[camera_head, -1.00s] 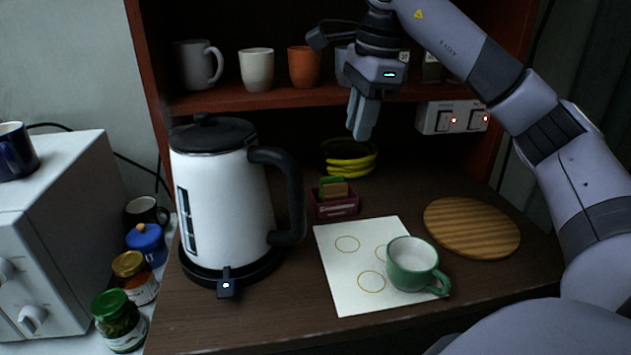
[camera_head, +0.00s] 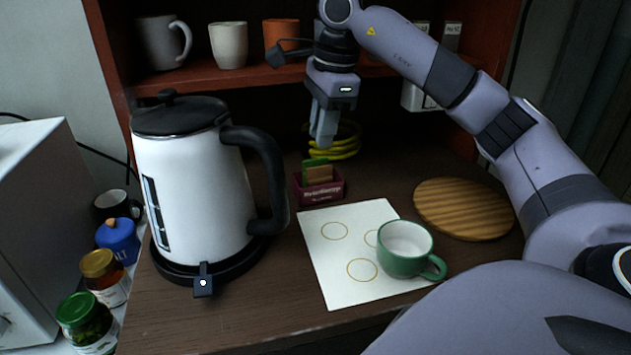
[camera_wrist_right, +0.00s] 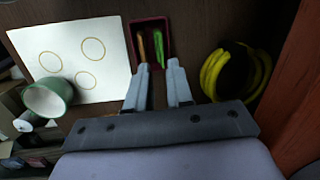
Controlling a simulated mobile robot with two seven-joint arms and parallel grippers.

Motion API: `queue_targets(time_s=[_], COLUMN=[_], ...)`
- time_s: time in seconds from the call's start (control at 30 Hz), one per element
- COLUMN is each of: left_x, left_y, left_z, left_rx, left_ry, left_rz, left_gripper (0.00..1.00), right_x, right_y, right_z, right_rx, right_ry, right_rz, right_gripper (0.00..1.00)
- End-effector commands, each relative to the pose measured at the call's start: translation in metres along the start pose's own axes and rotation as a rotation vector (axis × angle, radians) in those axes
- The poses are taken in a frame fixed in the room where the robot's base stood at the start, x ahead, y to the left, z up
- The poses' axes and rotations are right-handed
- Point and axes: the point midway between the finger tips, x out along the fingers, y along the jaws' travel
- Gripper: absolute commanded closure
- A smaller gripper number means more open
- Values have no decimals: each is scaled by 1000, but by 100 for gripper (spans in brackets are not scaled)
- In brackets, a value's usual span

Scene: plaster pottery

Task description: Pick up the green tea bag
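The green tea bag (camera_head: 311,164) stands in a small maroon box (camera_head: 319,194), behind a brown tea bag (camera_head: 318,175). In the right wrist view the green tea bag (camera_wrist_right: 160,48) is upright in the box, beside the brown one (camera_wrist_right: 142,46). My right gripper (camera_head: 323,138) points down, above and a little behind the box. In the right wrist view its two fingers (camera_wrist_right: 157,72) are apart with nothing between them, and their tips appear near the box's edge. My left gripper is not in view.
A white kettle (camera_head: 195,190) stands left of the box. A white sheet (camera_head: 338,280) with printed circles carries a green mug (camera_head: 404,262). A round wooden board (camera_head: 463,208) lies right. A shelf (camera_head: 225,78) with cups is above.

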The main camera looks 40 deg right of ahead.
Motion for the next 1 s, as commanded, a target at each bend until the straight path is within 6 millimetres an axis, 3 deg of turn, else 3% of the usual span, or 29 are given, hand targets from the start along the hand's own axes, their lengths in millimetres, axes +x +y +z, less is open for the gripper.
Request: queue_targets(time_s=[0.2,0.33,0.57,0.7,1.0], left_x=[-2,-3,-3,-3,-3], left_y=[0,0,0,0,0], left_z=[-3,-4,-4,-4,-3], left_rx=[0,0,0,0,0], left_ry=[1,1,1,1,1], left_rz=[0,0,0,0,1], left_gripper=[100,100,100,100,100], right_x=[33,45,47,47,47], right_y=[-1,-1,-2,-2,-2], right_z=[0,0,0,0,0], right_rx=[0,0,0,0,0], right_ry=[3,2,1,1,1], right_rz=[5,2,0,0,0], right_gripper=[79,79,79,99,100])
